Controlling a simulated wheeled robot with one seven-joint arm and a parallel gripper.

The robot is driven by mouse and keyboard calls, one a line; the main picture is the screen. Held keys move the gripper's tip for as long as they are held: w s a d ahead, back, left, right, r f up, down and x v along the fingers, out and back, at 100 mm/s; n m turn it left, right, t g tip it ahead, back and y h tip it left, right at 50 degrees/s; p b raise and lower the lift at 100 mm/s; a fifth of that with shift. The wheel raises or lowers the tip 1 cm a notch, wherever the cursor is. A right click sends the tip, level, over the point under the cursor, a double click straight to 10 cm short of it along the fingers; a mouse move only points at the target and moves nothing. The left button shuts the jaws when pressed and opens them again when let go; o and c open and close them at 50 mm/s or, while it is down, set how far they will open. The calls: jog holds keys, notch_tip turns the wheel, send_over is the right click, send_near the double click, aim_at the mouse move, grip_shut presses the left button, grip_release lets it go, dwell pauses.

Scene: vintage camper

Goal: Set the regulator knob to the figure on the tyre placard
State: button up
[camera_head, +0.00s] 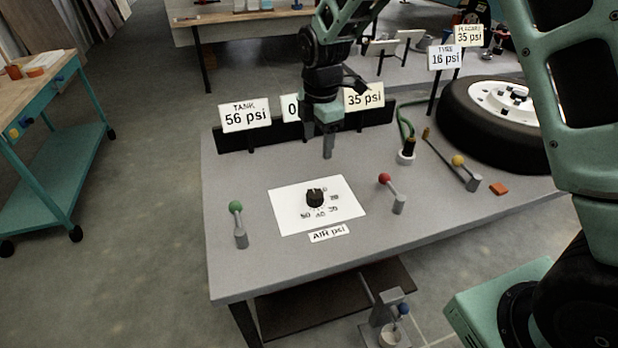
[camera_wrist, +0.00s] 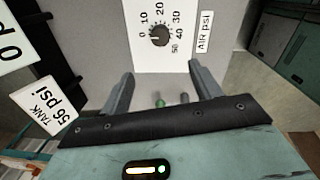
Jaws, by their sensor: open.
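The black regulator knob (camera_head: 315,198) sits on a white dial sheet (camera_head: 288,215) on the grey bench. In the wrist view the knob (camera_wrist: 159,36) has figures from 0 to 50 around it, and its mark seems to point near 0. The tyre placard (camera_head: 469,36) at the upper right reads 35 psi. My gripper (camera_head: 328,146) is above the bench, behind the knob and apart from it, pointing down. In the wrist view my gripper (camera_wrist: 161,86) has its fingers spread with nothing between them.
Levers with green (camera_head: 236,207), red (camera_head: 384,179) and yellow (camera_head: 458,160) balls stand on the bench. The tank sign (camera_head: 245,116) reads 56 psi; the tyre sign (camera_head: 445,57) reads 16 psi. A sign beside my gripper (camera_head: 364,96) reads 35 psi. A tyre (camera_head: 465,120) lies at right.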

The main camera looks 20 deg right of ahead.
aim_at(315, 193)
jog(key=f+p, duration=0.1)
jog(key=f, duration=0.4)
jog(key=f+p, duration=0.1)
jog(key=f, duration=0.5)
jog(key=f+p, duration=0.1)
jog(key=f, duration=0.5)
jog(key=shift+w+a+f, duration=0.1)
jog(key=shift+w+f, duration=0.05)
jog(key=shift+w, duration=0.25)
jog(key=c, duration=1)
